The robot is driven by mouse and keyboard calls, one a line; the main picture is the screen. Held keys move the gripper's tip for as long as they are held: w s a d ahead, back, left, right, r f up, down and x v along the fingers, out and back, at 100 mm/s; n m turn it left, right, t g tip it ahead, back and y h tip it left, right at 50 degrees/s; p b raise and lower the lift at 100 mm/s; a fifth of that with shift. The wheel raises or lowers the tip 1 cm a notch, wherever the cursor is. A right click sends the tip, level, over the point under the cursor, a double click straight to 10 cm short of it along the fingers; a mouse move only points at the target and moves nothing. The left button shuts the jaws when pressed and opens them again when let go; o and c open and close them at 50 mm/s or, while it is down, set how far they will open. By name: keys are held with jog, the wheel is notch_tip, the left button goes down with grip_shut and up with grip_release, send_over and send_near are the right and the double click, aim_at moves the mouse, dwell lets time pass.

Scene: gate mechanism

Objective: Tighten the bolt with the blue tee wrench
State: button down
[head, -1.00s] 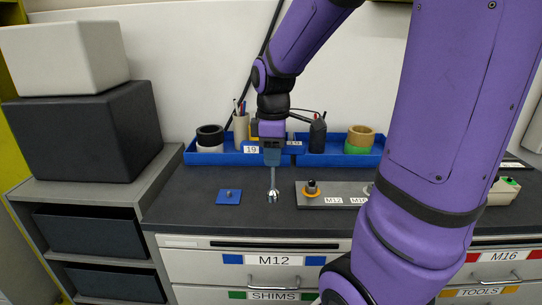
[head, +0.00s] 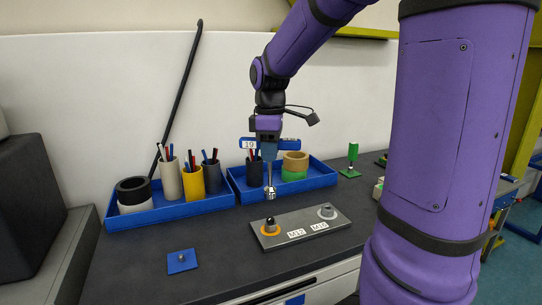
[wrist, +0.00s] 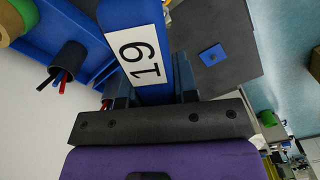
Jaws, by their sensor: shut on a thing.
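My gripper (head: 268,152) is shut on the blue tee wrench (head: 249,144) by its crossbar, which bears a white "19" label. The wrist view shows this blue crossbar (wrist: 148,80) between my jaws. The wrench's grey shaft hangs upright, with a silver socket (head: 270,192) at its lower end. In the head view the socket appears just above a dark bolt (head: 270,223) in an orange ring at the plate's M12 label. A gap shows between them, but the depth is unclear. A grey bolt (head: 327,212) stands at the other end of the plate.
The grey plate (head: 300,237) lies on the dark bench. Blue trays (head: 160,214) with cups and rings stand behind it. A small blue pad (head: 182,261) with a peg lies front left. A green piece (head: 352,152) stands at the right. The bench between pad and plate is clear.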

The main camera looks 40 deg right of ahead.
aim_at(271, 186)
notch_tip(271, 186, down, 2)
jog(key=shift+d+f, duration=0.1)
jog(key=shift+f, duration=1.45)
jog(key=shift+f, duration=1.4)
dwell(1.0)
jog(key=c, duration=1.7)
grip_release()
grip_shut()
